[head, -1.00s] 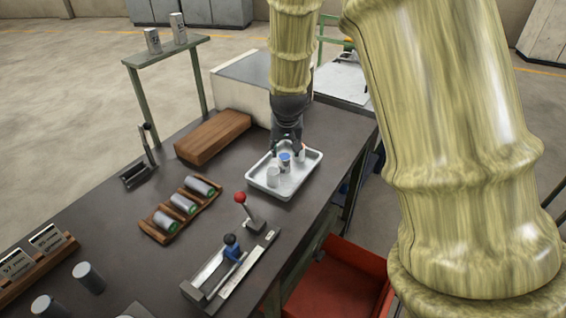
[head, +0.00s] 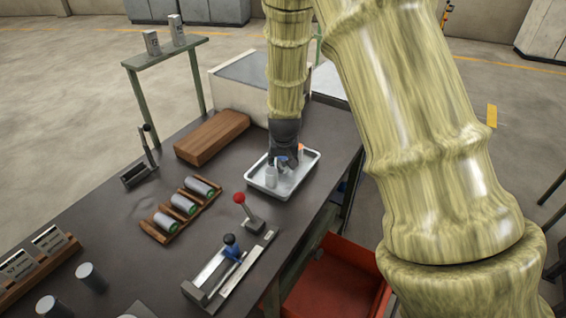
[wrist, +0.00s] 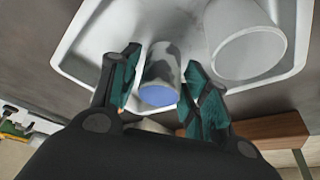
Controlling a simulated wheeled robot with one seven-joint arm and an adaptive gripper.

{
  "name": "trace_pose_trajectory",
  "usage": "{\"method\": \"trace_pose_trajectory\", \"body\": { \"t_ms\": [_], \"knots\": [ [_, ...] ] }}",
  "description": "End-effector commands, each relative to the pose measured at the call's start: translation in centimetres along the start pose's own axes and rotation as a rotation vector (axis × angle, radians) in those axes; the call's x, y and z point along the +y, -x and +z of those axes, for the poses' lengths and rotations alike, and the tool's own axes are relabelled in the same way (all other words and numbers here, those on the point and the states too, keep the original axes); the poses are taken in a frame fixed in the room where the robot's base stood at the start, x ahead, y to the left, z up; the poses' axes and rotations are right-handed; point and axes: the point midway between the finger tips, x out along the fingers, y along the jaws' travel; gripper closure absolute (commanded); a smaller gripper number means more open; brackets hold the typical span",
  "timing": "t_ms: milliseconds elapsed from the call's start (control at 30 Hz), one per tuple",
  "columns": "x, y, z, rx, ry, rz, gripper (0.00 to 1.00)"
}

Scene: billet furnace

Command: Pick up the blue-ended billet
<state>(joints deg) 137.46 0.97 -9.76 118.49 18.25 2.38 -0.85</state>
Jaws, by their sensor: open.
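The blue-ended billet (wrist: 160,78) stands in the white tray (wrist: 85,62), a grey mottled cylinder with its blue end facing the wrist camera. My gripper (wrist: 158,92) is open, with one teal-padded finger on each side of the billet. I cannot tell whether either pad touches it. In the head view my gripper (head: 284,158) is low over the tray (head: 291,186) and hides most of the billet; a bit of blue (head: 282,160) shows beside the fingers. A plain whitish billet (wrist: 247,45) stands close to the right finger in the wrist view; it also shows in the head view (head: 271,178).
An orange-topped billet (head: 301,150) stands at the tray's back right. A red-knobbed lever (head: 240,198) stands in front of the tray. A wooden rack (head: 172,212) with green-ended billets and a wooden block (head: 212,137) lie left. A red bin (head: 335,283) is below the bench's right edge.

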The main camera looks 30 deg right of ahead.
Motion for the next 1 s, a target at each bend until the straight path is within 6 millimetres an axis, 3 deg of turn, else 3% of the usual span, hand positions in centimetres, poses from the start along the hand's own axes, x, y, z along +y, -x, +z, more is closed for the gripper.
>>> {"method": "trace_pose_trajectory", "body": {
  "t_ms": [233, 500, 1000],
  "knots": [
    [-0.01, -0.09, -0.01, 0.0, 0.0, 0.0, 0.54],
    [0.01, -0.08, -0.01, 0.0, 0.0, 0.0, 1.0],
    [-0.01, 0.81, -0.49, 0.003, 0.0, 0.0, 1.0]
  ]
}}
